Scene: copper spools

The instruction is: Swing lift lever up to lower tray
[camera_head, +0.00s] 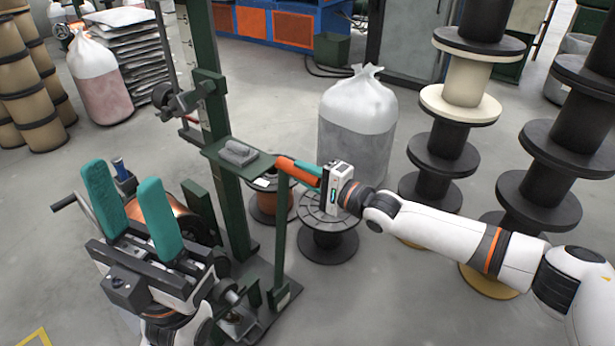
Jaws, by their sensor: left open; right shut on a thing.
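The lift lever's orange handle (293,169) sticks out to the right beside the tray, sloping slightly down. My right gripper (320,178) is shut on the handle's right end, with its teal fingers around it. The small dark green tray (221,152) stands out from the green lift post (212,120), left of the handle. A grey lump-like piece lies on the tray. My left gripper (126,192) is open and empty at the lower left, its two teal fingers pointing up and wide apart. The lever's pivot cannot be made out.
A copper-wound spool (188,220) sits behind my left gripper. A white bag (357,125) and a dark spool (328,240) stand behind my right gripper. Stacked spools (443,140) stand at the right. The grey floor at the lower centre is clear.

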